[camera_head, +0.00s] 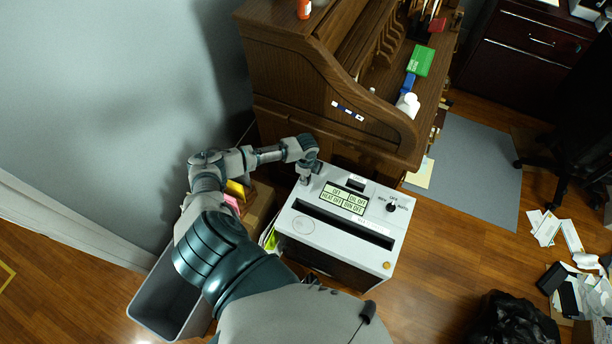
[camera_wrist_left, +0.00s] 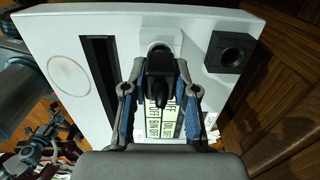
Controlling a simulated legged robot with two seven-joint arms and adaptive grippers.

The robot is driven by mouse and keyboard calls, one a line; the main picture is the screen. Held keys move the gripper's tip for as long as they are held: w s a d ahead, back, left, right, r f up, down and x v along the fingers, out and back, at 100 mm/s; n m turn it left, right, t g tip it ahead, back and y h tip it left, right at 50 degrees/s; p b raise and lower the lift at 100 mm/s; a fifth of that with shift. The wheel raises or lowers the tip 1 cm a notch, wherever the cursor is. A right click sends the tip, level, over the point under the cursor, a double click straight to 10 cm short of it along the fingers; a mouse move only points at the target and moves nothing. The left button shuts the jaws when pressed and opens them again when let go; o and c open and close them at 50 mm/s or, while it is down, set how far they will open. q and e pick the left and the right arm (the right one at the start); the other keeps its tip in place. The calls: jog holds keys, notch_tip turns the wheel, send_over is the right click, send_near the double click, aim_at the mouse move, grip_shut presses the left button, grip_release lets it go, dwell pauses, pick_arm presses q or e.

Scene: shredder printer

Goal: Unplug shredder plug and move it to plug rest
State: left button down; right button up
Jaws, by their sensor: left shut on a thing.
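The shredder (camera_head: 370,206) has a white top with a long dark slot and a lit label panel. My left gripper (camera_head: 305,181) is over the back left part of this top. In the left wrist view my left gripper (camera_wrist_left: 160,100) is shut on the black shredder plug (camera_wrist_left: 159,76), one finger on each side. A round pale piece (camera_wrist_left: 160,47) shows just beyond the plug; I cannot tell whether the plug touches it. A black block with a round hole (camera_wrist_left: 232,50), perhaps the plug rest, stands beside the plug, to the right in that view. My right gripper is not visible.
A wooden roll-top desk (camera_head: 375,110) stands right behind the shredder. A grey bin (camera_head: 165,295) is on the floor at left, beneath my left arm. A black bag (camera_head: 512,318) and papers lie at lower right. Open wood floor lies right of the shredder.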

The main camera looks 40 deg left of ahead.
pick_arm(q)
jog(key=shift+f+b, duration=0.4)
jog(key=shift+f, duration=0.65)
jog(key=c, duration=0.8)
grip_release()
notch_tip(320, 180, up, 12)
jog(key=shift+f, duration=0.1)
